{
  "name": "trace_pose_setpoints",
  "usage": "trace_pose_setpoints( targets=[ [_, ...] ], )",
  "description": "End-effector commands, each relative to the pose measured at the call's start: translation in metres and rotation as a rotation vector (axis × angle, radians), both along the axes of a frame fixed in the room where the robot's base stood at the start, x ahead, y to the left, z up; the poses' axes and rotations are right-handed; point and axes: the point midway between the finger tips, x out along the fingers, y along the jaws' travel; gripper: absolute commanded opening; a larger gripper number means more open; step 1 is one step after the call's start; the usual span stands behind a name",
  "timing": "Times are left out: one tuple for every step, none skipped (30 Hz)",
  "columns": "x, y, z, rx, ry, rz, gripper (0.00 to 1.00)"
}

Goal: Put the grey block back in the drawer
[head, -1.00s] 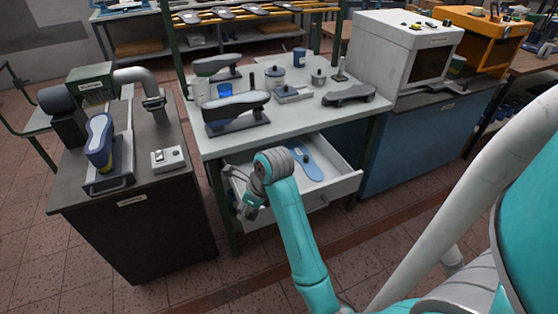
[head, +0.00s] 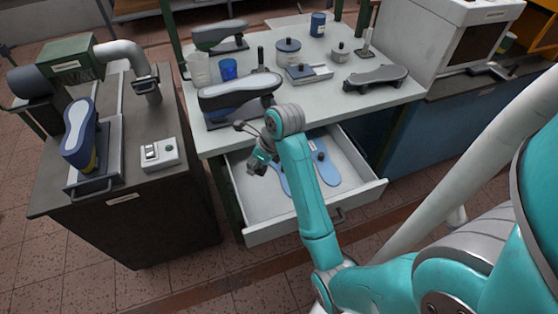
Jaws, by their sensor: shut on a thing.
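The open white drawer (head: 272,233) sticks out from under the light-topped workbench. My gripper (head: 256,164) is over the drawer's back left part, just in front of the bench edge and pointing down and left. It is shut on a small grey piece, which I take for the grey block (head: 252,169); the fingers and arm cover most of it. Blue flat sole shapes (head: 328,171) lie in the drawer, with a small dark knob-like thing on the right one. My arm hides part of the drawer floor.
A dark shoe last on a stand (head: 238,92) stands at the bench edge close behind my gripper. The drawer's front left floor looks bare.

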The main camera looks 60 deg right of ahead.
Motion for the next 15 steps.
trace_pose_setpoints(
  targets=[
    [-0.001,0.001,-0.010,0.003,0.006,0.000,0.04],
    [-0.001,0.001,-0.015,0.004,0.007,0.001,0.04],
    [-0.002,0.001,-0.023,0.004,0.008,0.001,0.04],
    [-0.001,0.001,-0.028,0.003,0.007,0.001,0.04],
    [-0.001,0.001,-0.033,0.004,0.008,0.001,0.04],
    [-0.001,0.001,-0.039,0.003,0.007,0.000,0.04],
    [-0.002,0.001,-0.043,0.003,0.007,0.000,0.04],
    [-0.001,0.001,-0.046,0.002,0.006,0.000,0.04],
    [-0.001,0.000,-0.050,0.001,0.004,0.000,0.04],
    [-0.001,0.000,-0.052,0.001,0.004,0.001,0.04],
    [-0.001,0.000,-0.053,0.001,0.004,0.001,0.04],
    [-0.001,0.000,-0.055,0.001,0.004,0.001,0.04],
    [-0.001,0.000,-0.057,0.001,0.004,0.001,0.04],
    [-0.001,0.000,-0.059,0.001,0.004,0.001,0.04],
    [-0.001,0.000,-0.062,0.001,0.004,0.001,0.04]
  ],
)
